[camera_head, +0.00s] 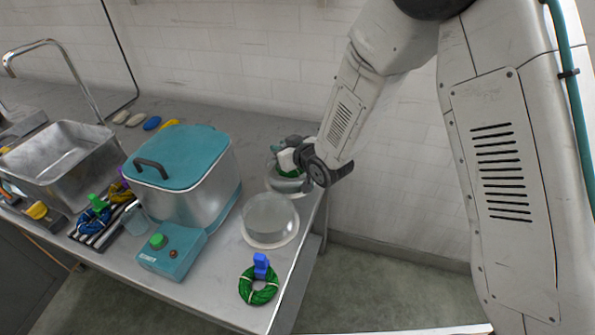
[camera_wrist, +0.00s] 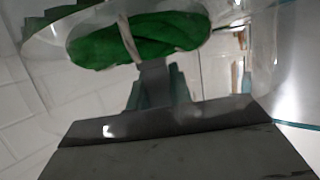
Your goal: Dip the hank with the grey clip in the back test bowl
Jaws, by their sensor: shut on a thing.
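A green hank (camera_wrist: 100,45) with a pale tie and a grey clip (camera_wrist: 153,82) fills the top of the wrist view. My gripper (camera_head: 293,160) is shut on this hank by its clip, and its dark body fills the bottom of the wrist view. In the head view a little of the green hank (camera_head: 288,173) shows below my gripper, within the outline of the clear back bowl (camera_head: 287,186). I cannot tell how deep the hank sits or whether it touches liquid. The clear front bowl (camera_head: 270,218) stands nearer, with no hank in it.
Another green hank (camera_head: 258,291) with a blue clip (camera_head: 261,266) lies near the counter's front corner. A teal-lidded steel pot (camera_head: 190,190) and teal control box (camera_head: 172,253) stand left of the bowls. A rack (camera_head: 100,234) holds other hanks beside the sink (camera_head: 60,165).

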